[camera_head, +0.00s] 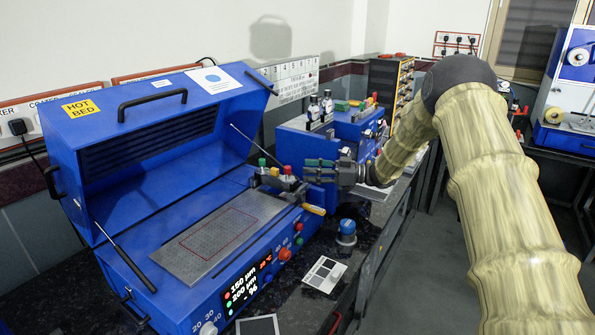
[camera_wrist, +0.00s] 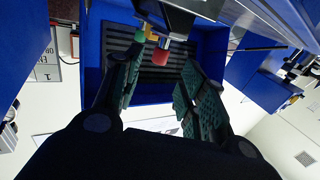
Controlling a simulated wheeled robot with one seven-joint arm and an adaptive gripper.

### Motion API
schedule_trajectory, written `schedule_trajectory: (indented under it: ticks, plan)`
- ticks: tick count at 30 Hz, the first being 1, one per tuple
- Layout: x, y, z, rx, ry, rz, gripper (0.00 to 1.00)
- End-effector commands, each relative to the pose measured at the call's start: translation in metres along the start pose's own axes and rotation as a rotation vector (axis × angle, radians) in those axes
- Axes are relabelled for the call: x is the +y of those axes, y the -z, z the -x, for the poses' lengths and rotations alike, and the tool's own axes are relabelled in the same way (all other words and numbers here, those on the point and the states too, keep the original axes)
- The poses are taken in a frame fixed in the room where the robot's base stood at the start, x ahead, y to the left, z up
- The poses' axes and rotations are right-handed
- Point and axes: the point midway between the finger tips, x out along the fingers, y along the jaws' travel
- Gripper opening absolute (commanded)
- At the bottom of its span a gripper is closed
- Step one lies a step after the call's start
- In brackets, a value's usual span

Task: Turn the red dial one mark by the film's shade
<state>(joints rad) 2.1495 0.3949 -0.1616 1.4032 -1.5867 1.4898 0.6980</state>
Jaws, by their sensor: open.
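A red dial (camera_head: 287,170) stands on the applicator bar across the right end of the perforated plate (camera_head: 181,263) of the blue coater. A green dial (camera_head: 262,163) stands left of it. My gripper (camera_head: 309,172) is open, just right of the red dial and pointing at it. In the wrist view the red dial (camera_wrist: 160,56) appears between the spread fingers of my gripper (camera_wrist: 160,68), with no clear contact. A red outline marks the plate; I cannot make out a film's shade. A card with shade patches (camera_head: 325,274) lies on the dark bench.
The coater's lid (camera_head: 160,100) is propped open. Its front has a lit display (camera_head: 246,284) with red and green readings, and a red knob (camera_head: 285,254). A blue-topped jar (camera_head: 347,231) stands on the bench. Another blue machine (camera_head: 355,125) stands behind my gripper.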

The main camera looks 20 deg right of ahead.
Motion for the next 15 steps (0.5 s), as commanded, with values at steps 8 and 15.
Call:
schedule_trajectory:
  ticks: [8,15]
  plan:
    - [0.0,0.0,0.034,-0.001,0.0,0.0,0.41]
    - [0.0,0.0,0.04,-0.001,0.0,0.0,0.41]
